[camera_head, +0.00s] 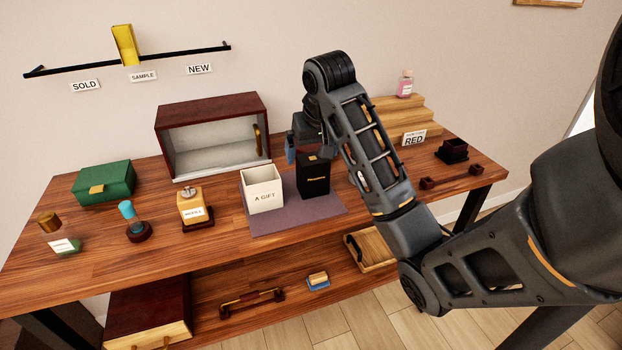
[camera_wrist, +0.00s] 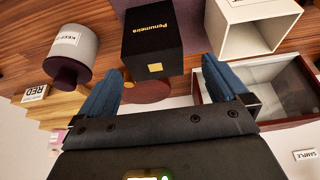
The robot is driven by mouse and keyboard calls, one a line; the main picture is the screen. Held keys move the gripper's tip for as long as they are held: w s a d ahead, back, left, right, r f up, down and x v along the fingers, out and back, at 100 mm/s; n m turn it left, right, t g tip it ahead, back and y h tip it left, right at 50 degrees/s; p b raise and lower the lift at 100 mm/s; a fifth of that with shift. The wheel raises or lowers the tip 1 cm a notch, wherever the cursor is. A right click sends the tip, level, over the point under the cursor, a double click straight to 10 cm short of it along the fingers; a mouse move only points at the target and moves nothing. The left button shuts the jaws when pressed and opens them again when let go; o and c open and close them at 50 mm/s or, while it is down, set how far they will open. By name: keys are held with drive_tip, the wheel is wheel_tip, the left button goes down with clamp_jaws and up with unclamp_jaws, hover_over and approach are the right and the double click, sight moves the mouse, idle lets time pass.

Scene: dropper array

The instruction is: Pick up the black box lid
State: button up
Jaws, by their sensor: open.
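The black box (camera_head: 314,182) stands upright on a purple mat (camera_head: 292,216), with gold lettering on its front. It also shows in the wrist view (camera_wrist: 152,42), with a gold square near one edge. I cannot tell the lid apart from the box body. My gripper (camera_head: 298,152) is at the box's upper rear left in the head view, partly hidden by my arm. In the wrist view its blue fingers (camera_wrist: 162,75) are wide apart on either side of the box. They are open, with nothing held between them.
An open white gift box (camera_head: 262,190) stands close left of the black box. A dark red glass-fronted case (camera_head: 212,105) is behind it. A grey cylinder labelled KEEP (camera_wrist: 72,45) stands on the other side, hidden by my arm in the head view. Wooden steps (camera_head: 400,120) are at back right.

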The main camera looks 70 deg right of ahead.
sight(314, 159)
drive_tip(key=shift+s+d+p+x, duration=0.1)
drive_tip(key=shift+s+p+x, duration=0.05)
drive_tip(key=shift+x, duration=1.15)
drive_tip(key=shift+s+d+p+x, duration=0.15)
drive_tip(key=shift+x, duration=1.2)
drive_tip(key=shift+c, duration=0.2)
drive_tip(key=c, duration=0.9)
